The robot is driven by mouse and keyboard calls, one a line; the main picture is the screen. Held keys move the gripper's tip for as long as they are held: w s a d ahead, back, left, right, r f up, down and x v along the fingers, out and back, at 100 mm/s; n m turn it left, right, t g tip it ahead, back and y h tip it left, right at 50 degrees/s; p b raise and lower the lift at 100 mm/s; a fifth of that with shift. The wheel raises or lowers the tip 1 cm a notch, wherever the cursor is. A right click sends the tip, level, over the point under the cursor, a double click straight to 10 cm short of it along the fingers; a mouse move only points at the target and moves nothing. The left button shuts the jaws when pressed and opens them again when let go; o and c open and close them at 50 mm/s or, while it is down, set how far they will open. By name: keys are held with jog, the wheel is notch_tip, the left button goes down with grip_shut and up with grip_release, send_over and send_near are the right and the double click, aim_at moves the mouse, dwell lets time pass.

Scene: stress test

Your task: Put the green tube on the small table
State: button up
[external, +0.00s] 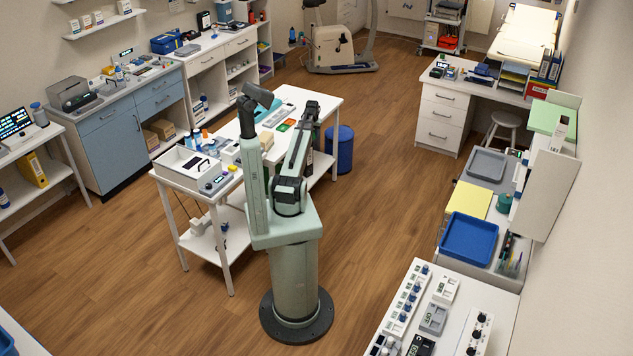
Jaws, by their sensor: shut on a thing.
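My arm (296,150) stands on its pedestal in the middle of the room and reaches over a white table with a lower shelf (222,198). I cannot make out my gripper's fingers; the arm's own links and dark joints hide or blend with them. I cannot pick out the green tube either. Whether this white table is the small table of the task I cannot tell.
The white table carries an open white box (184,166) and small bottles. A blue bin (340,149) stands beyond my arm. At the right, a bench holds a blue tray (469,241), a grey tray (486,164) and a green cup (504,203). The wooden floor is mostly clear.

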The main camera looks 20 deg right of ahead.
jog(key=s+d+m, duration=0.4)
jog(key=s+d, duration=0.8)
jog(key=d, duration=0.5)
jog(key=s+d+m, duration=0.4)
jog(key=s+d, duration=0.9)
jog(key=d, duration=0.3)
jog(key=s+d+m, duration=0.2)
jog(key=s+d, duration=0.7)
jog(key=s, duration=1)
jog(key=s+d+f+m+g, duration=0.1)
jog(key=s+d+m, duration=0.2)
jog(key=s+d, duration=0.7)
jog(key=s+d+f+m, duration=0.1)
jog(key=s+d+m, duration=0.2)
jog(key=s+d, duration=0.7)
jog(key=shift+s+d+g+h, duration=0.1)
jog(key=shift+s+g+h, duration=0.25)
jog(key=shift+s, duration=9.55)
jog(key=s+d, duration=0.3)
jog(key=d, duration=0.6)
jog(key=shift+d+f, duration=0.2)
jog(key=shift+f, duration=4.4)
jog(key=shift+f, duration=0.1)
